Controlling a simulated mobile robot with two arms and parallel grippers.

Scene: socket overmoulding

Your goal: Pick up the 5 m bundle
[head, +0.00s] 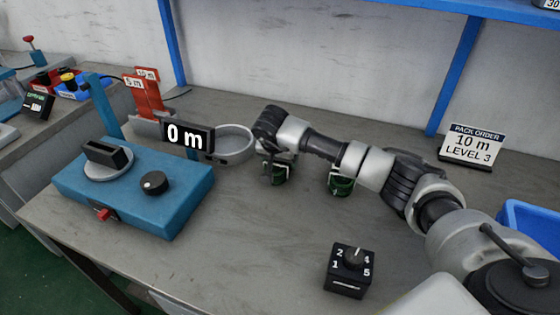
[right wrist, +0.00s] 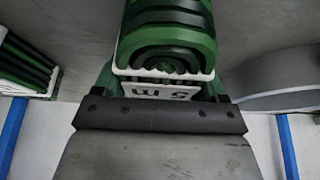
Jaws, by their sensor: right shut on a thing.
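The 5 m bundle (right wrist: 165,45) is a coil of green cable with a white label band reading "5 m", upside down in the right wrist view. My right gripper (head: 278,172) is shut on it, and the bundle sits between the fingers, partly hidden by them in the head view. I cannot tell whether it still touches the table. A second green bundle (head: 341,184) stands on the table to the right, under my right arm; it also shows at the left edge of the right wrist view (right wrist: 22,65). My left gripper is not in view.
A blue machine (head: 135,190) with a "0 m" display (head: 188,137) and a grey ring (head: 235,141) stands left of the gripper. A black selector box (head: 349,270) is in front. A "10 m LEVEL 3" sign (head: 472,146) and a blue bin (head: 530,222) are at right.

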